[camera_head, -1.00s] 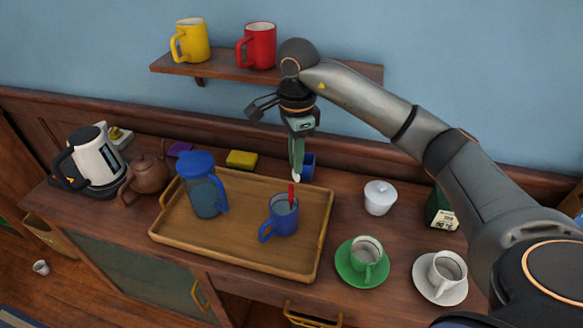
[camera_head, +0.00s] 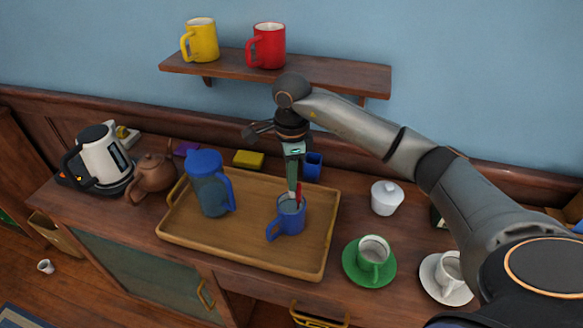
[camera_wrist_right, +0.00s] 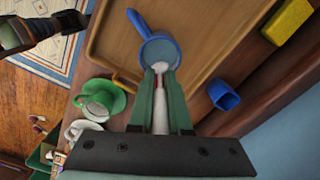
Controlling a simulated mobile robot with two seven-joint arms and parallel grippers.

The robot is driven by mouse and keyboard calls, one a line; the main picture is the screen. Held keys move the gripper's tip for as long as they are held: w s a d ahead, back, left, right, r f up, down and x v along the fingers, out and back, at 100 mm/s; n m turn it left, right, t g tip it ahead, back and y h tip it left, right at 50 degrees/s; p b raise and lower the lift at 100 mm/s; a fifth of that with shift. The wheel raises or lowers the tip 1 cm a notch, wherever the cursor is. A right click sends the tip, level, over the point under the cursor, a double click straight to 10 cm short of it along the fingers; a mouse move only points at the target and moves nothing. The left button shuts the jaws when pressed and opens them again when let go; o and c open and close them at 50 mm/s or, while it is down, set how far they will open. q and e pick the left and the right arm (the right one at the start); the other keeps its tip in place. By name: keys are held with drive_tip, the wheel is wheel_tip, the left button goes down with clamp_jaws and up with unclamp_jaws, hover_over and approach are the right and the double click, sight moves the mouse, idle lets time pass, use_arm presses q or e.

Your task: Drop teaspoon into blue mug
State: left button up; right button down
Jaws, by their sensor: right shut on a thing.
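The blue mug (camera_head: 291,214) stands upright on the wooden tray (camera_head: 230,250), its handle toward the lower left. My right gripper (camera_head: 293,190) points down just over the mug. In the right wrist view its green fingers (camera_wrist_right: 161,90) are shut on a pale, slim teaspoon (camera_wrist_right: 160,112), which points toward the mug (camera_wrist_right: 157,53). A dark part, possibly my left gripper (camera_wrist_right: 40,28), shows at the upper left there.
A blue-lidded pitcher (camera_head: 208,185) stands on the tray left of the mug. A small blue cup (camera_head: 313,166) is behind it. A shelf (camera_head: 330,76) hangs behind.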

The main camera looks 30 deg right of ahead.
sight(291, 197)
drive_tip(key=shift+f+b, duration=2.95)
drive_tip(key=shift+f, duration=1.8)
drive_tip(key=c, duration=0.8)
unclamp_jaws()
drive_tip(key=shift+r, duration=0.1)
